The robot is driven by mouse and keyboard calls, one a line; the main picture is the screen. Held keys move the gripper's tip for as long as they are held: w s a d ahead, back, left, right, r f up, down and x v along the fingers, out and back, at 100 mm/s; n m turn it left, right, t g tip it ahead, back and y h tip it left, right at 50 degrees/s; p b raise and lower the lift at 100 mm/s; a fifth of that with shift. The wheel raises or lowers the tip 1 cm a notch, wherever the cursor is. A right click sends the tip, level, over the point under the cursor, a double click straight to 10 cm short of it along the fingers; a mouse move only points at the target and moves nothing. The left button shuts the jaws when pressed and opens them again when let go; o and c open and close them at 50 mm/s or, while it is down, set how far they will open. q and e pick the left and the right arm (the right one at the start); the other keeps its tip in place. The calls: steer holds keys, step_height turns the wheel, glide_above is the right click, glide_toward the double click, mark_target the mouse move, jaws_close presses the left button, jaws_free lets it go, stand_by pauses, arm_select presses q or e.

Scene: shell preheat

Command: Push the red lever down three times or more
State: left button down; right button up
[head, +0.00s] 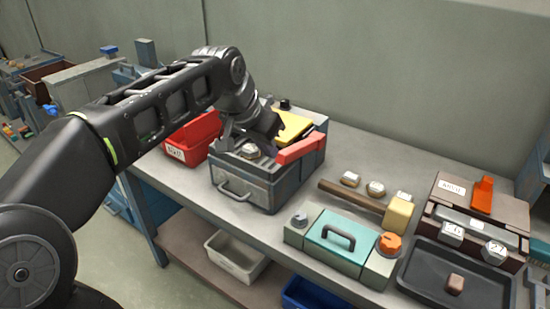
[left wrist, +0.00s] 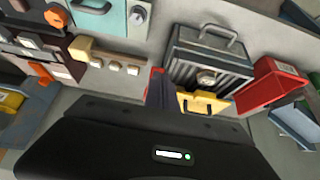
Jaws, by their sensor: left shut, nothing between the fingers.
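The red lever (head: 302,148) sticks out at the right side of the grey ribbed box (head: 262,190) on the bench and looks slightly tilted. My left gripper (head: 272,132) is shut and empty, just left of the lever and above the box. I cannot tell whether it touches the lever. In the left wrist view the shut fingers (left wrist: 160,93) hide most of the red lever (left wrist: 155,72), and the grey box (left wrist: 205,62) lies beside them. A yellow panel (head: 292,126) is behind the lever. My right gripper is in neither view.
A red bin (head: 190,142) stands left of the box. To the right are a wooden-handled mallet (head: 352,195), a teal-lidded case (head: 335,240), a black tray (head: 450,285) and a brown box with an orange lever (head: 483,194). The back wall is close behind.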

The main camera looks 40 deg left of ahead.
arm_select(q)
steer(key=v, duration=0.4)
steer(key=shift+s+r, duration=0.1)
stand_by(0.6)
